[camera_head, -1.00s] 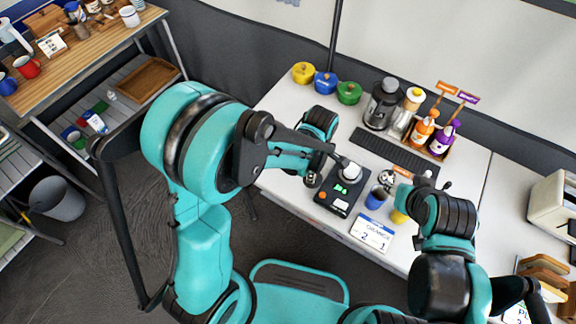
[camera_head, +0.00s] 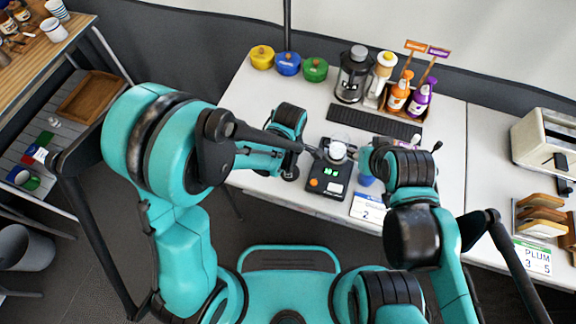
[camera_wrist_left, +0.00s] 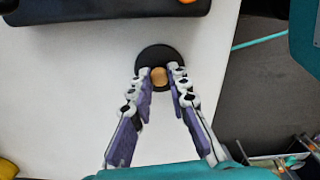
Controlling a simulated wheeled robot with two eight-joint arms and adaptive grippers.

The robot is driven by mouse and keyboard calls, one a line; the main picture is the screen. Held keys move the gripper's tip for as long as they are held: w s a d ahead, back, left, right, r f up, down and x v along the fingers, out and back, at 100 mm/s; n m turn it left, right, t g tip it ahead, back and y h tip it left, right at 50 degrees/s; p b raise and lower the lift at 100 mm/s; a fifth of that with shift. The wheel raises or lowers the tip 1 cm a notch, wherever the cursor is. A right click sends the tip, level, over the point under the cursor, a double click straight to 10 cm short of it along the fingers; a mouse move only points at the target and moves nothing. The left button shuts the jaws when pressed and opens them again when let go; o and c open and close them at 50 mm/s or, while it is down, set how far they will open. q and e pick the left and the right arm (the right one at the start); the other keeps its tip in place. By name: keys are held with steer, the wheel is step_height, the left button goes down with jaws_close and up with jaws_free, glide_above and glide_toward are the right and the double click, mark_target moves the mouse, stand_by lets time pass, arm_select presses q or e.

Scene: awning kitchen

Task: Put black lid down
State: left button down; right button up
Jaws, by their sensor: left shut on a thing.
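The black lid (camera_wrist_left: 150,60) is a round dark disc with a light wooden knob (camera_wrist_left: 158,77). In the left wrist view it appears over or on the white counter; I cannot tell whether it touches it. My left gripper (camera_wrist_left: 159,78) has its two fingertips shut on the knob. In the head view my left gripper (camera_head: 290,172) is small and dark at the counter's front edge, left of the black scale (camera_head: 322,190), and the lid is hard to make out there. My right arm is right of the scale, and its fingers are mostly hidden behind it.
A white container (camera_head: 337,151) stands on the scale. A blue cup (camera_head: 367,180) and a card (camera_head: 368,207) are close to my right arm. A dark keyboard-like strip (camera_head: 375,122), a grinder (camera_head: 353,75) and bottles (camera_head: 420,98) stand behind. Counter left of the scale looks clear.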

arm_select(q)
steer(key=c, duration=1.4)
jaws_free()
steer(key=shift+w+a+f, duration=0.1)
steer(key=shift+f, duration=0.05)
steer(key=shift+c, duration=0.2)
steer(key=shift+r, duration=0.2)
step_height(320, 180, up, 12)
steer(key=p, duration=0.5)
steer(key=s+a+r+m+t, duration=0.2)
steer(key=a+r+m, duration=0.3)
steer(key=a+m, duration=0.3)
steer(key=s+a+r+m+t, duration=0.3)
steer(key=a+r+m+t, duration=0.2)
steer(key=a+m, duration=0.3)
steer(key=shift+a+r+m, duration=0.3)
steer(key=shift+a+r, duration=0.4)
steer(key=shift+a, duration=0.1)
steer(key=shift+s, duration=0.15)
